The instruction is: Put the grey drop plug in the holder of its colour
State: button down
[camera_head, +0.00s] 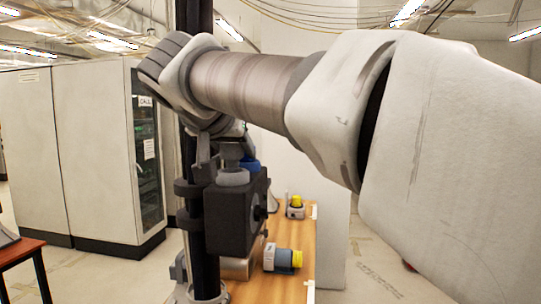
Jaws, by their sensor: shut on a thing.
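My gripper (237,215) shows as a dark block hanging below my wrist, over the left side of the wooden table (298,236). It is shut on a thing. Its fingertips and what they hold are not clear, hidden by the dark body and the dark column in front. I cannot make out the grey drop plug for certain. A white and blue-grey piece with a yellow end (283,258) is on the table just right of and below the gripper. Farther back stands a small pale holder-like piece with a yellow top (295,207). I cannot tell which holder is grey.
My arm crosses the upper right and covers much of the view. Tall grey cabinets (98,160) stand at the left, one with a glass door. A reddish table (22,250) is at the lower left. A pale wall or panel (334,235) stands right of the wooden table.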

jog(key=shift+f, duration=0.65)
jog(key=shift+f+b, duration=0.35)
jog(key=shift+b, duration=0.1)
jog(key=shift+c, duration=2.1)
grip_release()
jog(key=shift+r, duration=0.1)
jog(key=shift+r+p, duration=0.3)
jog(key=shift+p, duration=0.2)
jog(key=shift+d+r, duration=0.1)
